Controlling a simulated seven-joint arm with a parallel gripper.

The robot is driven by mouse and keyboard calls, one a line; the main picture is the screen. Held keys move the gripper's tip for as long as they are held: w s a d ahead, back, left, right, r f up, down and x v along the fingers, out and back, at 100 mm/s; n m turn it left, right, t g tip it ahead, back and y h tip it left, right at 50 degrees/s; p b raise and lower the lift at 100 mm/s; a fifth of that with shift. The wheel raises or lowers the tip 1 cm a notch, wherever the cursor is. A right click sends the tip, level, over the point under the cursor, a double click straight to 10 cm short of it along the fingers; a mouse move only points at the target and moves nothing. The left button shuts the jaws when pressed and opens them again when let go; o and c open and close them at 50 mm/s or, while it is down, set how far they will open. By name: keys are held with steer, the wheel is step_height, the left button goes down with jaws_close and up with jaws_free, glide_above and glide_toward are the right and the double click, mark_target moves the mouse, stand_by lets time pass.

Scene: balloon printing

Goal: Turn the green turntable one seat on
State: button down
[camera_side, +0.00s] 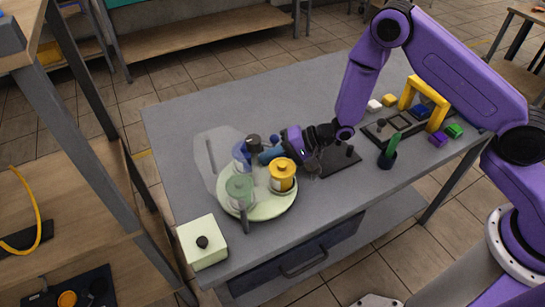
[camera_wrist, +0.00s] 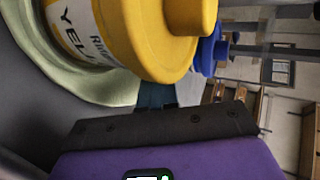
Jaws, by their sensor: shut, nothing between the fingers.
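The pale green turntable (camera_side: 268,208) sits near the table's front left. A yellow jar (camera_side: 283,176), a green jar (camera_side: 239,188) and a partly hidden blue jar (camera_side: 240,157) stand on it. Dark upright posts (camera_side: 254,148) rise near the jars. My gripper (camera_side: 269,154) is shut and empty, low over the turntable, behind the yellow jar and right of the blue jar. In the wrist view the yellow jar (camera_wrist: 145,35) fills the top, beside the turntable rim (camera_wrist: 115,88). A blue jar (camera_wrist: 206,52) shows beyond it. I cannot tell whether my fingertips touch anything.
A pale box with a black knob (camera_side: 202,243) stands at the front left corner. A translucent panel (camera_side: 207,155) is left of the turntable. A dark plate (camera_side: 340,158), a green marker in a holder (camera_side: 389,152) and a yellow arch (camera_side: 428,98) stand right. The table's back is clear.

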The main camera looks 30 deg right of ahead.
steer(key=shift+w+a+n+g+y, duration=0.35)
steer(key=shift+w+n+g, duration=0.2)
steer(key=shift+n+g, duration=0.35)
steer(key=shift+d, duration=0.1)
